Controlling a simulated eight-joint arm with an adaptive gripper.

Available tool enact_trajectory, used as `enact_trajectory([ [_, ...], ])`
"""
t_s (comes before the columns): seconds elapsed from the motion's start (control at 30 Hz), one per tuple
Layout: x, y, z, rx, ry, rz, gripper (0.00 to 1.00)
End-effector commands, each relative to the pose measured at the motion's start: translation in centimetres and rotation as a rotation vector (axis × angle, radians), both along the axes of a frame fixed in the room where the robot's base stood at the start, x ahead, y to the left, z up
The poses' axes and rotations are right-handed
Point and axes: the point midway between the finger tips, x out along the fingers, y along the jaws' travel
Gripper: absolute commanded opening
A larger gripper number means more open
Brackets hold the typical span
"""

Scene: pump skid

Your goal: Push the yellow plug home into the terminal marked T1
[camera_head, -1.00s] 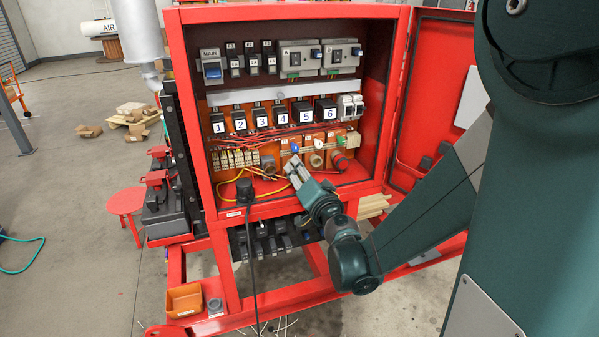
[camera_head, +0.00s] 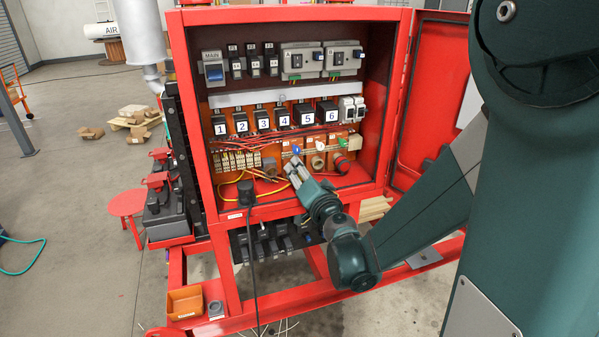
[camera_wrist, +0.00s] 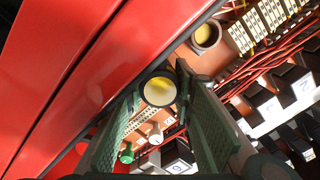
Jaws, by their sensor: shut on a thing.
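My gripper (camera_head: 292,166) reaches into the lower part of the open red cabinet, below the orange panel with the blue knob (camera_head: 296,150). In the wrist view my gripper (camera_wrist: 160,92) has its two dark fingers closed on a round piece with a dark rim and a pale yellow face (camera_wrist: 158,91), which I take to be the yellow plug. In the head view the fingers hide it. A round grey-brown socket (camera_head: 269,166) sits left of my gripper; a similar ring with yellow inside (camera_wrist: 204,36) shows in the wrist view. I cannot read a T1 mark, nor tell how deep the plug sits.
Numbered black breakers (camera_head: 263,122) stand in a row above. Red wires and a terminal strip (camera_head: 236,160) lie left of my gripper. A red cabinet wall (camera_wrist: 60,70) fills the wrist view's left. A black cable (camera_head: 246,192) hangs over the cabinet's front sill.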

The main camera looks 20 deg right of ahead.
Motion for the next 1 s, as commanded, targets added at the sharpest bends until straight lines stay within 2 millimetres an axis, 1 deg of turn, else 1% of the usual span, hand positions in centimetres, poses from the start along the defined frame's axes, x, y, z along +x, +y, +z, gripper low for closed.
enact_trajectory([
  [0.7, 1.02, 0.01, -0.01, 0.000, 0.000, 0.000, 0.14],
  [0.9, 1.00, 0.01, 0.01, 0.000, 0.000, 0.000, 0.14],
  [0.93, 1.00, 0.01, 0.01, 0.000, 0.000, 0.000, 0.28],
  [1.0, 0.99, 0.00, 0.00, 0.000, 0.000, 0.000, 0.38],
])
